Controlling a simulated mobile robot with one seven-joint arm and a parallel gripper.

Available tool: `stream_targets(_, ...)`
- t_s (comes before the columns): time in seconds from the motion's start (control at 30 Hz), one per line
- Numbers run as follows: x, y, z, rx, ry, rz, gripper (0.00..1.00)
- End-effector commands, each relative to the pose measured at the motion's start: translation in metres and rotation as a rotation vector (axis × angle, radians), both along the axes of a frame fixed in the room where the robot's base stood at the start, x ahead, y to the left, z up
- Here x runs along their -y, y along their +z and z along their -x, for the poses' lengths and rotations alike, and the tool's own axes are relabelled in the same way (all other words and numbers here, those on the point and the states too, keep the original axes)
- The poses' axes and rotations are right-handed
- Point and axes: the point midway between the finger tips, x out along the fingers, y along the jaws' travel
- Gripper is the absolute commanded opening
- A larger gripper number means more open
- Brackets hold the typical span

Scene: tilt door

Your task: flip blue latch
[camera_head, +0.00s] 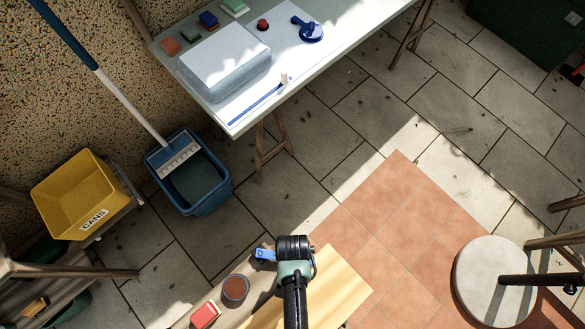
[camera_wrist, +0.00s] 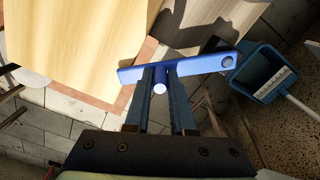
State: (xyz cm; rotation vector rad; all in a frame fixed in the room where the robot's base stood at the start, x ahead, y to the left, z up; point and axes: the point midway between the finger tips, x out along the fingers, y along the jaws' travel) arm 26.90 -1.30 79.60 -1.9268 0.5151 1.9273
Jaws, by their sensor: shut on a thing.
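The blue latch (camera_wrist: 205,66) is a flat bar with a round dark pivot at its right end in the wrist view. It lies slightly tilted across that view, beside the edge of a pale wooden panel (camera_wrist: 75,45). My gripper (camera_wrist: 160,74) is shut on the middle of the latch, with a small white-ended peg showing between the fingers. In the head view the latch (camera_head: 266,254) shows just left of my wrist, near the wooden panel (camera_head: 340,287). My wrist hides the fingertips and part of the latch there.
A brown round container (camera_head: 236,288) and a red block (camera_head: 205,315) stand left of my arm. A blue bucket (camera_head: 207,202) and yellow bin (camera_head: 78,188) are farther left. A white table (camera_head: 335,22) stands at the back. The tiled floor at right is mostly clear, with a round stool (camera_head: 490,275).

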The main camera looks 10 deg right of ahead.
Motion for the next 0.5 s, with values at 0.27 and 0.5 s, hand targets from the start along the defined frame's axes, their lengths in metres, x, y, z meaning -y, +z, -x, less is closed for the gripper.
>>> stream_targets(0.27, -0.009, 0.002, 0.023, -0.003, -0.263, 0.001, 0.0)
stream_targets(0.5, -0.02, 0.001, 0.037, -0.002, -0.463, 0.0, 0.0)
